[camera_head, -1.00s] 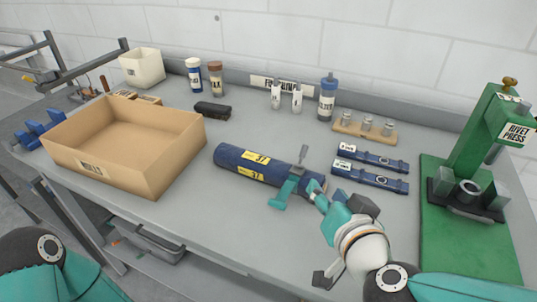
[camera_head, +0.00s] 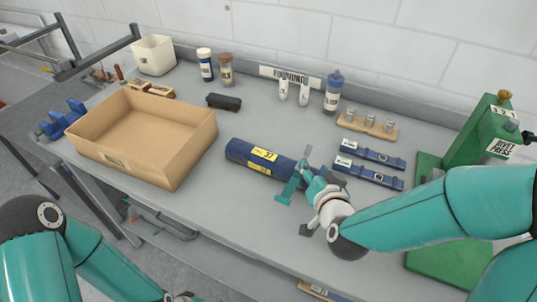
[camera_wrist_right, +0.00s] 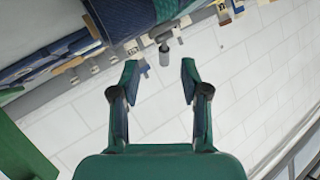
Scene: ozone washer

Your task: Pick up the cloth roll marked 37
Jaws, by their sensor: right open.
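The cloth roll marked 37 (camera_head: 240,152) is dark blue with a yellow label and lies on the grey bench, right of the cardboard box. My right gripper (camera_head: 297,176) is open at the roll's right end and partly hides that end. In the head view I cannot tell whether its fingers touch the roll. In the right wrist view the open fingers (camera_wrist_right: 160,78) have a clear gap between them, and a dark blue textured surface, likely the roll (camera_wrist_right: 120,15), shows beyond at the upper left.
The open cardboard box (camera_head: 182,160) stands left of the roll. Two blue straps (camera_head: 372,153) lie right of it. A green rivet press (camera_head: 480,135) stands at the far right. Bottles (camera_head: 332,95) and a dark case (camera_head: 224,102) are behind. The bench front is clear.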

